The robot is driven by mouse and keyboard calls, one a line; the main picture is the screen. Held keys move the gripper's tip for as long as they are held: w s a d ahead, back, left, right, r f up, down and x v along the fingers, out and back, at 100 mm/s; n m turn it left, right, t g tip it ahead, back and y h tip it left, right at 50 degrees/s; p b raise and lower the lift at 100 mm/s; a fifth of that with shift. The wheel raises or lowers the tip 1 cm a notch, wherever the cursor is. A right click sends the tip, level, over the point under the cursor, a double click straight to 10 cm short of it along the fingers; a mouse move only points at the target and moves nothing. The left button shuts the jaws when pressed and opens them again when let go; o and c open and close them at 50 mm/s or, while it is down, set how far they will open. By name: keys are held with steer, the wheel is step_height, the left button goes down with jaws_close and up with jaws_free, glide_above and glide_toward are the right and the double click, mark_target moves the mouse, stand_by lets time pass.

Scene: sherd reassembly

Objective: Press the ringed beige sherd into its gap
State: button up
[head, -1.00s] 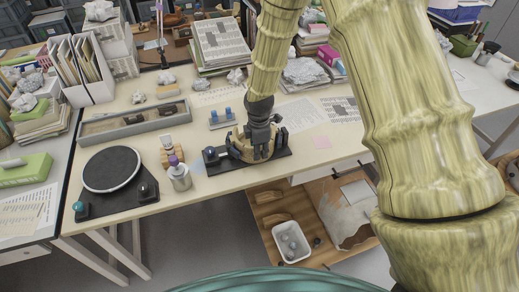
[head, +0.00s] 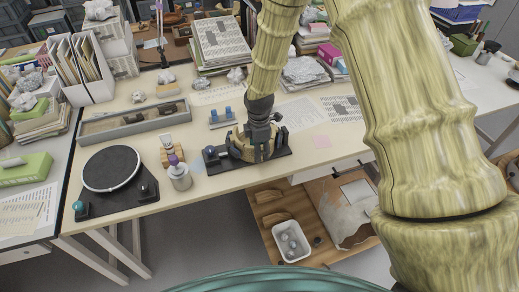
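A beige, rounded vessel (head: 238,146) sits on a black base (head: 222,161) near the front edge of the table, between dark holders. My gripper (head: 262,154) points down over the vessel's front right side, its dark fingers in front of the beige wall. The fingers hide part of the vessel, so the gap does not show. I cannot make out the ringed sherd, or whether the fingers hold or touch anything. The view is too small to show the finger opening.
A long grey tray (head: 134,124) with dark pieces lies behind. A small blue-pegged stand (head: 221,117) is behind the vessel.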

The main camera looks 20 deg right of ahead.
step_height(320, 180, up, 12)
steer(key=shift+s+f, duration=0.2)
steer(key=shift+s, duration=0.05)
stand_by(0.3)
stand_by(0.4)
